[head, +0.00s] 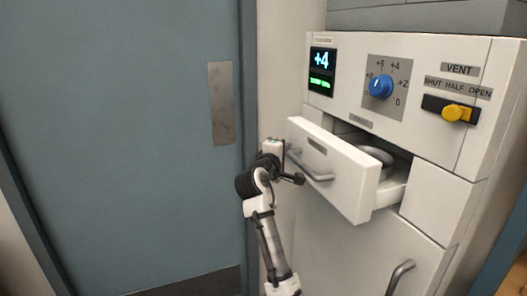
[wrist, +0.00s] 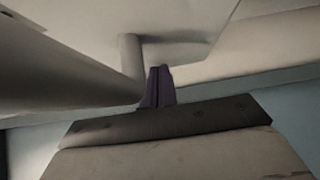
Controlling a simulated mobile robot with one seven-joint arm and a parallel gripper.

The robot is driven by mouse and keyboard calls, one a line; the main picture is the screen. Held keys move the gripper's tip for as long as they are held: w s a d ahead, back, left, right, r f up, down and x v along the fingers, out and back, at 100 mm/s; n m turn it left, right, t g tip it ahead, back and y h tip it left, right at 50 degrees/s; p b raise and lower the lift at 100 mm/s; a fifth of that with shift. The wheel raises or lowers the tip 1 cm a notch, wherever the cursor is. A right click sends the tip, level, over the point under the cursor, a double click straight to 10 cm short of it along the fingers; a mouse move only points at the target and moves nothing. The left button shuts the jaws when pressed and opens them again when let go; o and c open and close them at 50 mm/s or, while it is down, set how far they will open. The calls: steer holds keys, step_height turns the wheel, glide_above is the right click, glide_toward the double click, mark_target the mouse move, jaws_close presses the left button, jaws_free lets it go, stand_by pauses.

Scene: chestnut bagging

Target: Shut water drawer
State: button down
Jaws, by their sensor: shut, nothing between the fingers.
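The water drawer (head: 342,176) is a white drawer pulled out of a white cabinet. A round metallic vessel (head: 377,160) shows inside it, partly hidden by the drawer front. The drawer front has a grey bar handle (head: 311,169). My gripper (head: 298,179) is at the left part of the drawer front, close to the handle. In the wrist view the fingers (wrist: 158,86) are together and empty, near the handle's post (wrist: 131,58). I cannot tell whether they touch the handle or drawer front.
Above the drawer are a display (head: 321,71) reading +4, a blue knob (head: 381,86) and a yellow vent slider (head: 457,113). A lower door with a handle (head: 400,277) is below. A blue-grey door (head: 120,140) stands at the left.

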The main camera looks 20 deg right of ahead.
steer(key=d+p, duration=0.2)
steer(key=d, duration=1.1)
steer(key=shift+w+d, duration=0.1)
steer(key=shift+w, duration=0.1)
steer(key=shift+r, duration=0.1)
steer(key=shift+s+d, duration=0.1)
steer(key=shift+d, duration=0.05)
